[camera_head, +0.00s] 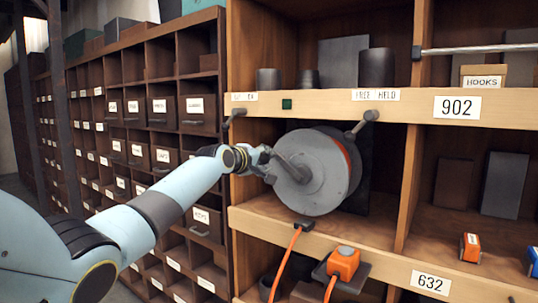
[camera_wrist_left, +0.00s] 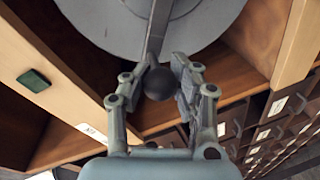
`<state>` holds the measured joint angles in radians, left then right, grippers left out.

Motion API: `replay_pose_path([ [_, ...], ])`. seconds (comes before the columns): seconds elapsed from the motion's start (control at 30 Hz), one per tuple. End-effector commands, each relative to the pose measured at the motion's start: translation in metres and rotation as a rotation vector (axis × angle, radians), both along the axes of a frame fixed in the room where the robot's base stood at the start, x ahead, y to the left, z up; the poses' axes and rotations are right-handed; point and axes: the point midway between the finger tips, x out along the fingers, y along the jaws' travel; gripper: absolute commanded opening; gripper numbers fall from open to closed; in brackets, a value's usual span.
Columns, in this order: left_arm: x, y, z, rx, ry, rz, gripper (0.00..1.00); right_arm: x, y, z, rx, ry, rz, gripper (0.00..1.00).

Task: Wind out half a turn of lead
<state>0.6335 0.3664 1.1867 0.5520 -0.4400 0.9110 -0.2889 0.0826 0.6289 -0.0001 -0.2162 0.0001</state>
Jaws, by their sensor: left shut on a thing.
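A grey cable reel (camera_head: 318,190) stands in a wooden shelf bay, with a strip of orange at its right rim. Its disc fills the top of the left wrist view (camera_wrist_left: 105,22). A grey crank arm (camera_head: 291,170) runs from the hub toward the left; in the wrist view the crank (camera_wrist_left: 158,35) ends in a dark round knob (camera_wrist_left: 158,84). My left gripper (camera_head: 265,158) is shut on this knob, with a finger on either side (camera_wrist_left: 163,85). An orange lead (camera_head: 285,262) hangs from a dark fitting on the shelf edge below the reel. My right gripper is not in view.
An orange device (camera_head: 343,263) with its own orange cable sits right of the lead. Two dark pegs (camera_head: 362,124) stick out below the upper shelf edge. Shelf 902 (camera_head: 457,107) holds cans and boxes. Labelled pigeonholes (camera_head: 155,110) line the left.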

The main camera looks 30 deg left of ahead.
Motion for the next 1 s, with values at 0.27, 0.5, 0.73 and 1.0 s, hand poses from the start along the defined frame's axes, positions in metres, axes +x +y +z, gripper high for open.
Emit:
replay_pose_path([
  [0.27,-0.001,0.013,-0.031,-0.261,0.031,0.003,0.00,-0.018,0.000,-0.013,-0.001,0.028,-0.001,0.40],
  [0.5,0.000,0.018,-0.053,-0.487,0.050,0.003,0.00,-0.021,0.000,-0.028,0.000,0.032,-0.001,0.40],
  [0.73,-0.001,0.017,-0.075,-0.704,0.069,0.004,0.00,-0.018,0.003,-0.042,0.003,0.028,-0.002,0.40],
  [1.0,-0.002,0.012,-0.099,-0.951,0.090,0.006,0.00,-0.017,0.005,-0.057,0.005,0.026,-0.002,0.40],
])
